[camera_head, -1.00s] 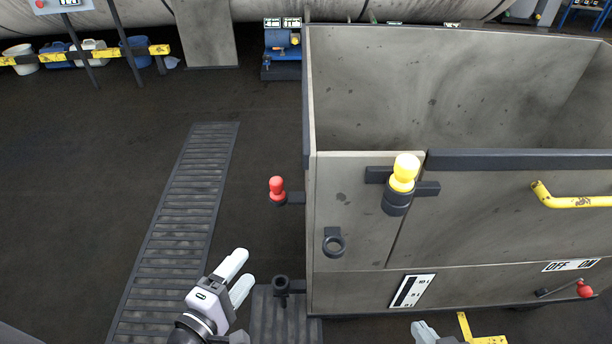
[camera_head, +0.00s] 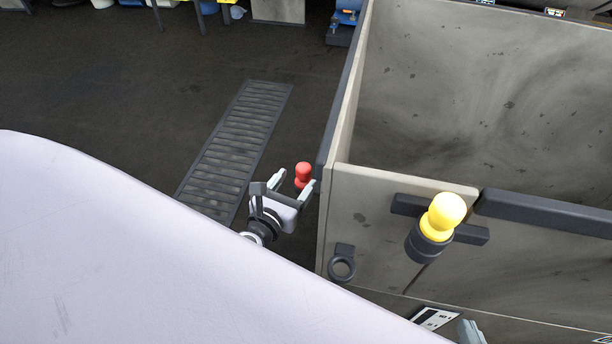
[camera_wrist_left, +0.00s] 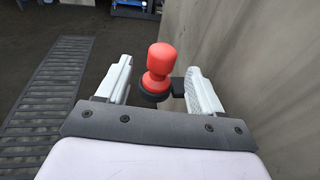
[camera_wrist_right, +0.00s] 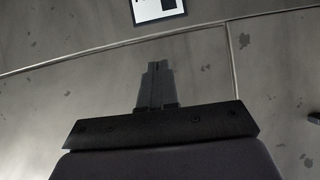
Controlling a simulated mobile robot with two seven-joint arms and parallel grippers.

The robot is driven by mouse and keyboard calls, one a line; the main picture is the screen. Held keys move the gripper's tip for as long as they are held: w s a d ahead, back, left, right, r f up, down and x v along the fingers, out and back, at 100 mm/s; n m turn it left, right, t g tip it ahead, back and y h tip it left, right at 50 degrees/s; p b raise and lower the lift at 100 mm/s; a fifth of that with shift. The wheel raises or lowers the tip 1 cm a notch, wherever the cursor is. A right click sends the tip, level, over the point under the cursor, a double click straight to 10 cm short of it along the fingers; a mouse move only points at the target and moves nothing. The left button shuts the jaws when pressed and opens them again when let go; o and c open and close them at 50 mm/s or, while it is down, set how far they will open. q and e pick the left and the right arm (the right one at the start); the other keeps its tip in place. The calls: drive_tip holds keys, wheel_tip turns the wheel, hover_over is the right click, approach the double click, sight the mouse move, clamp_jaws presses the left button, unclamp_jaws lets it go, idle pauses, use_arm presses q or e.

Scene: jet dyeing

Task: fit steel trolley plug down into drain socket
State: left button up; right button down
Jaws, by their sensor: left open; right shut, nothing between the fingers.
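A red knob-shaped plug (camera_head: 303,172) sits in a dark holder on the left side of the steel trolley (camera_head: 358,215). My left gripper (camera_head: 297,181) is open, with its fingers on either side of the plug; the left wrist view shows the red plug (camera_wrist_left: 158,70) between them, apart from both. A yellow plug (camera_head: 443,213) stands in a dark holder (camera_head: 424,245) on the trolley's front. A dark ring (camera_head: 342,267) is fixed below left of it. My right gripper (camera_head: 468,328) is shut and empty, low before the trolley front. No drain socket is identifiable now.
A slatted floor grate (camera_head: 235,145) lies left of the trolley. The trolley wall (camera_wrist_left: 230,50) is close to the left gripper's right finger. Open floor (camera_head: 90,85) lies further left.

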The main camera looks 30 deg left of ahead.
sight(300, 177)
use_arm(q)
drive_tip(key=shift+w+f+b, duration=0.15)
drive_tip(key=shift+w+f, duration=0.05)
drive_tip(key=shift+w, duration=0.6)
drive_tip(key=shift+w+f+b, duration=0.2)
drive_tip(key=shift+w, duration=0.6)
drive_tip(key=shift+w+f+b, duration=0.15)
drive_tip(key=shift+w+f, duration=0.05)
drive_tip(key=shift+w, duration=0.6)
drive_tip(key=c, duration=1.1)
drive_tip(key=shift+c, duration=0.4)
drive_tip(key=shift+r, duration=0.15)
